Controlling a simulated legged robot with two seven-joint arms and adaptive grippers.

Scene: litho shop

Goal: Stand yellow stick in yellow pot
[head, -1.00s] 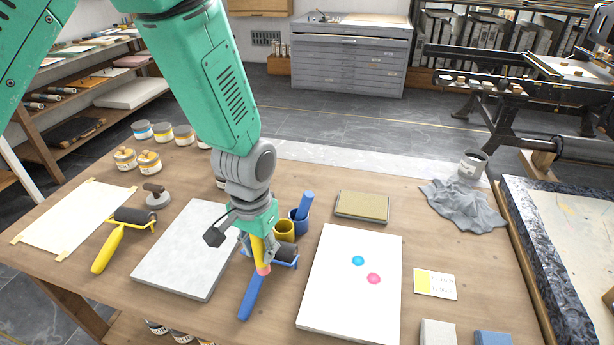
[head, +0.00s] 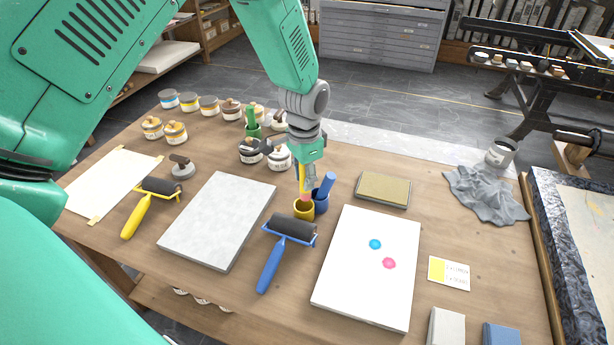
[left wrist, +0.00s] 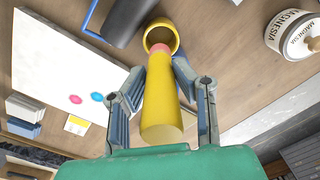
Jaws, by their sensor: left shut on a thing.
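My left gripper (head: 303,178) is shut on the yellow stick (head: 301,186), which points down with its pink end lowest. It also shows in the left wrist view (left wrist: 160,105), between the two fingers (left wrist: 158,90). The yellow pot (head: 304,211) stands on the table directly below the gripper. In the left wrist view the pink end overlaps the mouth of the yellow pot (left wrist: 152,38). I cannot tell how far it reaches inside. My right gripper is in neither view.
A blue-handled roller (head: 271,268) lies just in front. Lidded jars (head: 279,158) stand behind.

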